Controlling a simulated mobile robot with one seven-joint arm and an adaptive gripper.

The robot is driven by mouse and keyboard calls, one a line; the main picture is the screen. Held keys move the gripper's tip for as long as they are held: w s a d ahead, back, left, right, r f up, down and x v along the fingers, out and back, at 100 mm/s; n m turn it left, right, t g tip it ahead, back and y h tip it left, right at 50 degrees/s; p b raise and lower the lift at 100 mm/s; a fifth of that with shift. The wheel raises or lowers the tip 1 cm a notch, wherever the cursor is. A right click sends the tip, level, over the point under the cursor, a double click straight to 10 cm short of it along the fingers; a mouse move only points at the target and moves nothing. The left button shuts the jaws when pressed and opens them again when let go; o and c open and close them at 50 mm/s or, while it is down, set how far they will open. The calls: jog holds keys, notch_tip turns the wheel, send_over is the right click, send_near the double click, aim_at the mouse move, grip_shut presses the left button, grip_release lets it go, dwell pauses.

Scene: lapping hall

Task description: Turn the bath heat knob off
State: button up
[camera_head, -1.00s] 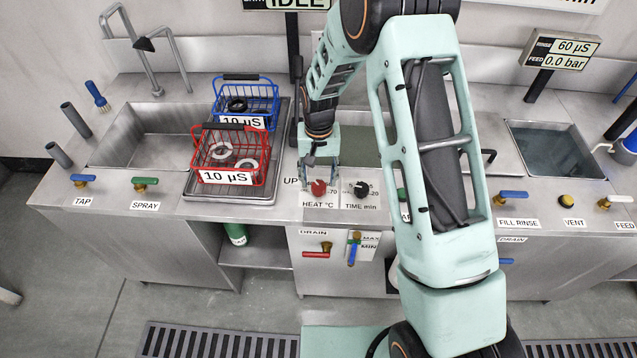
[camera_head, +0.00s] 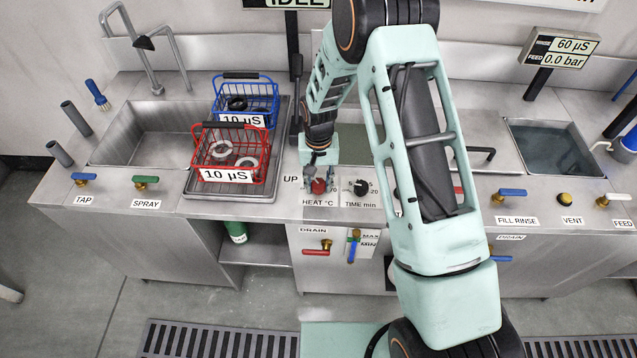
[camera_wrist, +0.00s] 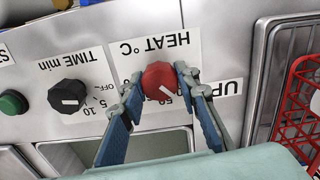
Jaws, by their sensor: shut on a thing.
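The bath heat knob is a red round knob (camera_wrist: 160,82) on the panel marked HEAT °C, seen large in the wrist view. Its white pointer line shows on its face, near the number 50 at its edge. In the head view the red knob (camera_head: 318,186) sits on the bench front above the HEAT label. My gripper (camera_wrist: 156,84) has one finger on each side of the red knob and is shut on it. In the head view my gripper (camera_head: 318,178) reaches down over the knob and partly hides the scale around it.
The black TIME knob (camera_wrist: 68,96) is close beside the heat knob, with a green button (camera_wrist: 13,102) beyond it. The red basket (camera_head: 262,160) with rings stands to the left on a steel tray. Blue and red valve handles sit below the panel.

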aim_at(318, 184)
jog(key=shift+c, duration=0.5)
jog(key=shift+f+n+b, duration=0.1)
jog(key=shift+n+b, duration=0.3)
jog(key=shift+b, duration=0.1)
jog(key=shift+n+b, duration=0.95)
jog(key=shift+n, duration=0.05)
jog(key=shift+n+b, duration=1.3)
jog(key=shift+n, duration=1.3)
jog(key=o, duration=1.2)
jog(key=shift+c, duration=0.2)
jog(key=shift+r, duration=0.2)
notch_tip(318, 184, up, 12)
